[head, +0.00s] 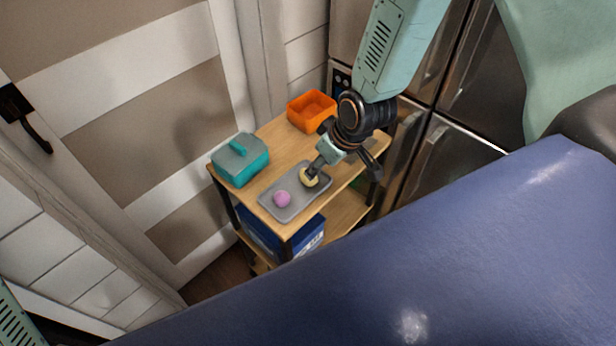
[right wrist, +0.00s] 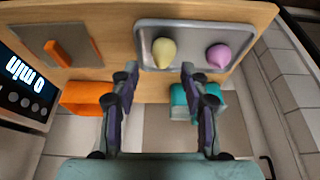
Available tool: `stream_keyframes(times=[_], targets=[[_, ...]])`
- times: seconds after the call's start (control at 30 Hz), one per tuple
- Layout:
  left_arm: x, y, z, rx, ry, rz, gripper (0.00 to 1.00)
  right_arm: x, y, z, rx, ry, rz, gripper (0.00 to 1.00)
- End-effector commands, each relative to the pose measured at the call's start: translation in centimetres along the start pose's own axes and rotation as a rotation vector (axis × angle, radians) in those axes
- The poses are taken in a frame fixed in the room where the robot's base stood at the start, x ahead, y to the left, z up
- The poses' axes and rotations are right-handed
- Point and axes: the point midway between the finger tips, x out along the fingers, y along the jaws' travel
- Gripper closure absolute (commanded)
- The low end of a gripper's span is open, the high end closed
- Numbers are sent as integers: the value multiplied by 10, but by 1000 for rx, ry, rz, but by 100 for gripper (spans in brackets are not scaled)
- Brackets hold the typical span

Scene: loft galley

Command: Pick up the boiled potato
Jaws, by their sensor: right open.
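The boiled potato (head: 309,179) is a pale yellow, rounded piece on a grey tray (head: 272,212) on the wooden cart top. A pinkish-purple round item (head: 283,199) lies beside it on the tray. In the right wrist view the potato (right wrist: 163,52) appears just beyond and between the spread fingertips of my right gripper (right wrist: 159,72), with the purple item (right wrist: 219,55) to its right. My right gripper (head: 318,165) is open and empty, close over the potato, partly covering it in the head view. I cannot tell whether it touches. My left gripper is out of view.
A teal lidded box (head: 240,160) and an orange open bin (head: 312,110) stand on the cart top. A grey board with an orange piece (right wrist: 57,52) shows in the right wrist view. A blue box (head: 262,236) sits below. Steel cabinets stand right; a large blue surface (head: 420,260) fills the foreground.

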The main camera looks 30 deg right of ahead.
Motion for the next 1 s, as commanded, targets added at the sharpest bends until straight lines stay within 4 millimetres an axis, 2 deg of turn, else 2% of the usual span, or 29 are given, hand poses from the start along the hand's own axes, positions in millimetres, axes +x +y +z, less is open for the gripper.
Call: stream_keyframes(times=[0.17, 0.43, 0.77, 1.0], targets=[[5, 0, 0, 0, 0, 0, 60, 16, 0, 2, 0, -1, 1, 54], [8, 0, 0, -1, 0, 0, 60, 53, -3, 1, 3, 0, 1, 54], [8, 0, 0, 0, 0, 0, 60, 59, -5, -2, 5, 1, 1, 54], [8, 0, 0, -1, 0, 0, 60, 59, -5, -2, 5, 1, 1, 75]])
